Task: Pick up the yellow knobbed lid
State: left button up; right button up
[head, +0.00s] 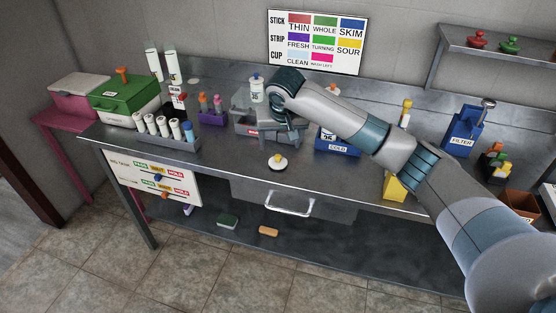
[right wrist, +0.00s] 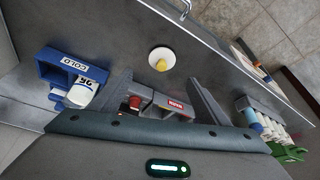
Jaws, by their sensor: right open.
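The yellow knobbed lid, a small pale disc with a yellow knob (head: 277,162), lies on the steel bench near its front edge, above the drawer handle. It also shows in the right wrist view (right wrist: 161,60), beyond the fingertips and apart from them. My right gripper (head: 283,136) is open and empty, just behind the lid in the head view and over the front of a grey box. In the right wrist view its two fingers (right wrist: 161,88) stand wide apart. My left gripper is in neither view.
The grey box (head: 243,124) with a red label stands behind the lid. The blue COLD bin (head: 338,150) is to the right, partly behind my arm. A purple rack (head: 212,118) and several white tubes (head: 160,124) stand left. The bench around the lid is clear.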

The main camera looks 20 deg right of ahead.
aim_at(278, 156)
jog(key=x, duration=0.3)
jog(key=shift+w+f+p, duration=0.15)
jog(key=shift+f+p, duration=0.2)
jog(key=shift+w+d+f, duration=0.1)
jog(key=shift+w+f, duration=0.05)
jog(key=shift+f, duration=0.2)
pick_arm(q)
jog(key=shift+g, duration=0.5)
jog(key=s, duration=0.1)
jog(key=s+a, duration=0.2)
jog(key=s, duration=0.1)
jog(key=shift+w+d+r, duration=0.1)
pick_arm(e)
jog(key=shift+w+f+p, duration=0.25)
jog(key=shift+f+p, duration=0.2)
jog(key=shift+f, duration=0.05)
jog(key=p+x, duration=0.1)
jog(key=x, duration=0.2)
jog(key=shift+w, duration=0.1)
jog(key=shift+w+f, duration=0.15)
jog(key=shift+f, duration=0.4)
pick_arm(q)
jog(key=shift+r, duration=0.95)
